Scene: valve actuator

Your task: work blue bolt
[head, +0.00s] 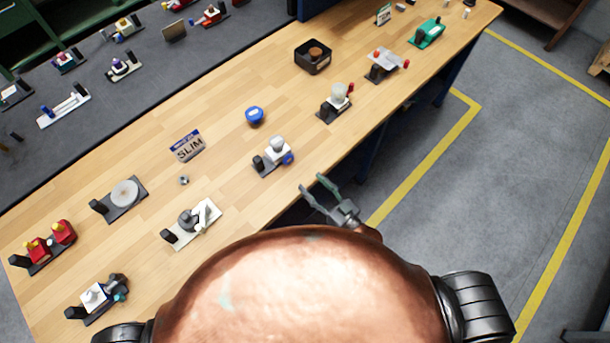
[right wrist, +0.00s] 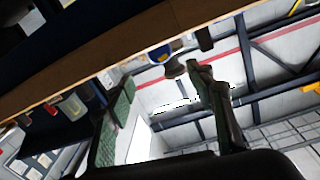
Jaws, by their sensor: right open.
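A small valve device (head: 271,155) with a white-grey body and a dark upright block sits near the table's front edge in the head view. A blue round knob or bolt head (head: 288,158) is on its right side. A blue part (right wrist: 159,52) shows at the table edge in the right wrist view, beside a grey cylindrical part (right wrist: 174,68). My right gripper (head: 313,183) is open and empty, off the front edge, to the lower right of the device and apart from it. Its fingers (right wrist: 157,82) also show in the right wrist view. My left gripper is not in view.
The wooden table (head: 225,85) holds several other devices along its front. A blue round cap (head: 254,116), a SLIM sign (head: 188,146) and a dark square tray (head: 313,65) stand farther back. Open floor (head: 500,150) lies to the right.

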